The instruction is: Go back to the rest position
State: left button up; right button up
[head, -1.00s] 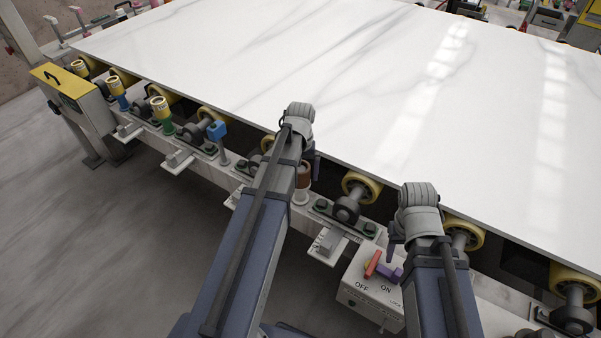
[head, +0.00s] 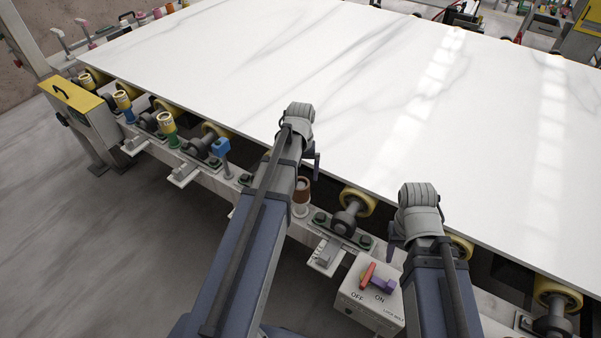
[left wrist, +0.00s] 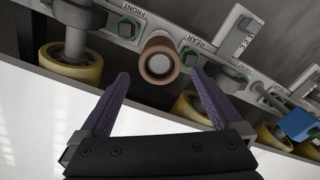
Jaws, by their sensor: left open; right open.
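My left gripper (left wrist: 158,76) shows in the left wrist view with its two purple fingers spread apart and nothing between them. Beyond the fingers, a brown-topped cylinder (left wrist: 159,60) stands on the frame rail. In the head view, my left arm reaches the slab's near edge, and only a bit of the left gripper (head: 316,165) shows beside its wrist. My right arm reaches the same edge further right. Its gripper (head: 394,240) is mostly hidden behind the wrist and open, holding nothing that I can see.
A large white veined slab (head: 240,65) lies on yellow rollers (head: 357,201). A white switch box (head: 372,310) marked OFF and ON, with a red and purple switch, is at the front. A yellow-topped box (head: 70,97) stands left. Grey floor (head: 80,240) is clear at lower left.

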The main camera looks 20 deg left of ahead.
dwell(0.4)
pick_arm(q)
jog(key=s+d+r+m+p, duration=0.1)
jog(key=s+d+m, duration=0.3)
jog(key=s+d, duration=0.3)
jog(key=s+d+r+m+y+p, duration=0.1)
jog(key=s+d+m, duration=0.3)
jog(key=s+d, duration=0.4)
jog(key=d, duration=0.7)
pick_arm(e)
notch_tip(320, 180, up, 2)
jog(key=shift+c, duration=0.2)
